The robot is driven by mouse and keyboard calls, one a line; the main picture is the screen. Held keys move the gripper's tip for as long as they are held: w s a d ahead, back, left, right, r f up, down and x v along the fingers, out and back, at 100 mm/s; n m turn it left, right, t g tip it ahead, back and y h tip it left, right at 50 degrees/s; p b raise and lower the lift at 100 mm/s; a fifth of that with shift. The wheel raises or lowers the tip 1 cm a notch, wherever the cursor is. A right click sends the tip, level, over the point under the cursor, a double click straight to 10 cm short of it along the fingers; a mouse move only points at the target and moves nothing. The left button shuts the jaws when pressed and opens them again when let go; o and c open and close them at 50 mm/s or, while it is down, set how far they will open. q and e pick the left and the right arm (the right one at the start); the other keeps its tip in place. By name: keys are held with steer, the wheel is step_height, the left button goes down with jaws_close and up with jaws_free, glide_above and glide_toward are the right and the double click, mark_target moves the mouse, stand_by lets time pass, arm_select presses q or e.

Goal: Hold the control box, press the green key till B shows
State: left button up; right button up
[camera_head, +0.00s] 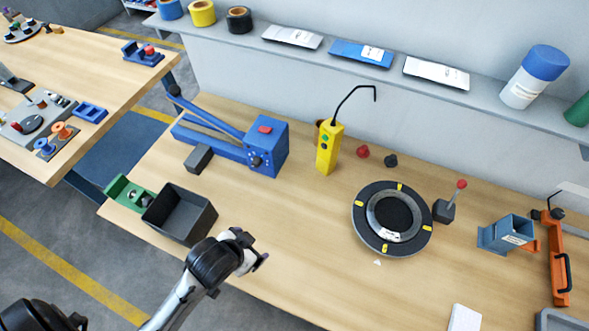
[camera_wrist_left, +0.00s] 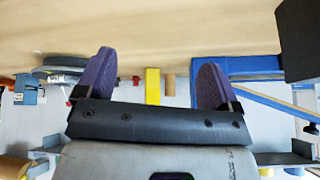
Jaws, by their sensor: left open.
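The yellow control box (camera_head: 326,152) stands upright near the back of the wooden bench, with a black hooked cable rising from its top. A green key (camera_head: 325,139) shows on its front; any letter on it is too small to read. In the left wrist view the control box (camera_wrist_left: 152,86) appears between the fingers, beyond them. My left gripper (camera_head: 258,262) is over the front part of the bench, in front of the box and to its left, apart from it. Its purple-tipped fingers (camera_wrist_left: 156,72) are spread and empty. My right gripper is out of view.
A blue machine (camera_head: 268,150) stands left of the box. A black bin (camera_head: 180,212) is by the front edge. A round black turntable (camera_head: 365,222) and small red and black knobs lie to the right. A grey shelf (camera_head: 400,68) runs behind. Bench between gripper and box is clear.

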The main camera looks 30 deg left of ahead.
mark_target(330, 143)
arm_select(q)
steer(key=w+t+h, duration=0.1)
steer(key=w, duration=0.6)
steer(key=w+f+t+h, duration=0.1)
steer(key=w+t, duration=0.1)
steer(key=w, duration=0.4)
steer(key=w+f+m+t+h, duration=0.1)
steer(key=w+t, duration=0.1)
steer(key=w, duration=0.5)
steer(key=shift+w+a+f+b, duration=0.2)
steer(key=shift+w+b, duration=0.1)
steer(key=shift+w, duration=0.05)
steer(key=w+t, duration=0.1)
steer(key=r+t+h, duration=0.1)
steer(key=t, duration=0.1)
steer(key=shift+w+d, duration=0.1)
steer(key=shift+w, duration=0.3)
step_height(330, 143, up, 5)
steer(key=w+t, duration=0.1)
steer(key=t, duration=0.2)
steer(key=shift+h, duration=0.4)
steer(key=b+x, duration=0.1)
steer(key=x, duration=1.2)
steer(key=shift+w+r, duration=0.1)
steer(key=shift+w, duration=0.25)
